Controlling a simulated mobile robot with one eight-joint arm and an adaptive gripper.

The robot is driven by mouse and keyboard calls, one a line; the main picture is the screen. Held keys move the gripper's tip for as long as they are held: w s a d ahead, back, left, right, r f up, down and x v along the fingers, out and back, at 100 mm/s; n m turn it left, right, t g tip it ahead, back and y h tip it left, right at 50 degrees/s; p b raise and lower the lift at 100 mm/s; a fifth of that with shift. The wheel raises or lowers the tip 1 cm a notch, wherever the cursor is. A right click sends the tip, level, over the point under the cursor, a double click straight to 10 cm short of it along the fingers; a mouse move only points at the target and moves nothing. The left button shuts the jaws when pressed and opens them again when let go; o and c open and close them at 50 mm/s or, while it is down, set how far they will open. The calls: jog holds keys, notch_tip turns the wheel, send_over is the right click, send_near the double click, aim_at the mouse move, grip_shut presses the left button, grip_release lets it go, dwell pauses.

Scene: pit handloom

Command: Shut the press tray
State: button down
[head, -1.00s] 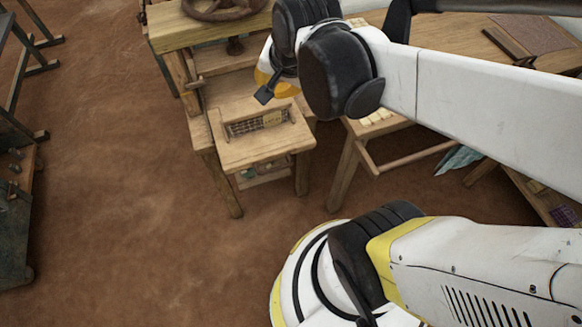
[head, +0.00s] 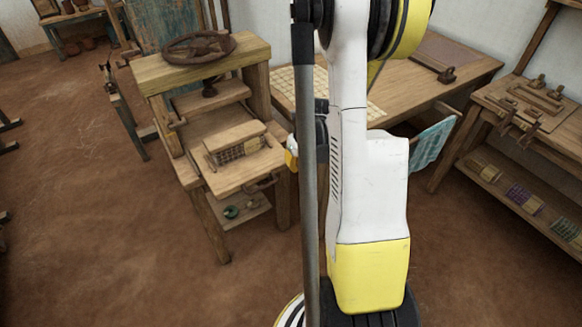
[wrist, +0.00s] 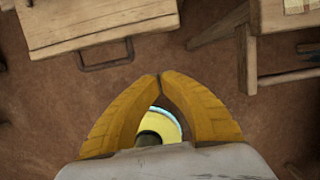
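The wooden press (head: 203,52) stands left of centre in the head view, with a dark handwheel (head: 198,48) on top. Its press tray (head: 222,183) sticks out of the front, open. A wooden block (head: 234,136) and a patterned piece lie on the tray. A metal handle (head: 261,186) is on the tray's front edge. In the wrist view, the tray's front (wrist: 95,18) and its handle (wrist: 106,54) show at upper left. My gripper (wrist: 160,77) has its yellow fingertips together, empty, over the floor apart from the handle.
A wooden table (head: 425,85) stands right of the press, partly behind my arm, with a teal cloth (head: 432,143) hanging at its side. A shelved bench (head: 520,120) is at the far right. Bare floor (head: 110,230) lies in front and left.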

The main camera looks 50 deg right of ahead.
jog(key=w+d+f+b, duration=0.1)
jog(key=w+f+b, duration=0.3)
jog(key=f, duration=0.3)
jog(key=shift+w+d+f, duration=0.15)
jog(key=shift+w, duration=0.75)
